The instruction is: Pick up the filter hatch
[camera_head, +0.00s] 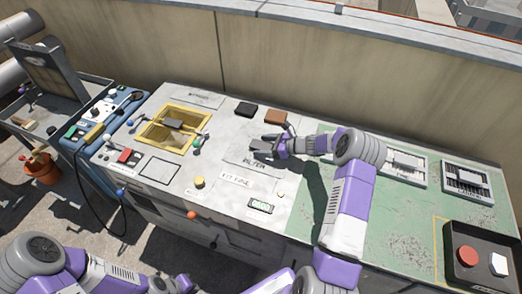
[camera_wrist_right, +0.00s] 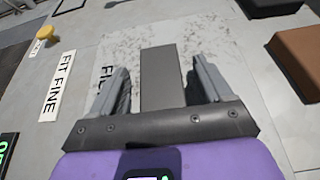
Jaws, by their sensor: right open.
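The filter hatch (camera_head: 246,157) is a pale, scuffed panel marked FILTER, lying flat in the grey bench top. In the right wrist view the panel (camera_wrist_right: 205,42) shows a dark grey upright bar (camera_wrist_right: 161,80), which looks like its handle. My right gripper (camera_head: 258,147) is over the hatch. In the wrist view its open fingers (camera_wrist_right: 160,88) stand on either side of the bar, with gaps visible on both sides. Part of the FILTER label is hidden by the left finger there. My left arm (camera_head: 105,276) is at the bottom left; its fingers cannot be made out.
A black block (camera_head: 246,109) and a brown block (camera_head: 275,117) lie behind the hatch. A yellow-framed opening (camera_head: 152,138) is to the left. A yellow knob (camera_head: 199,182) and a FIT FINE label (camera_head: 235,178) are in front. The green mat (camera_head: 400,220) has clear room.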

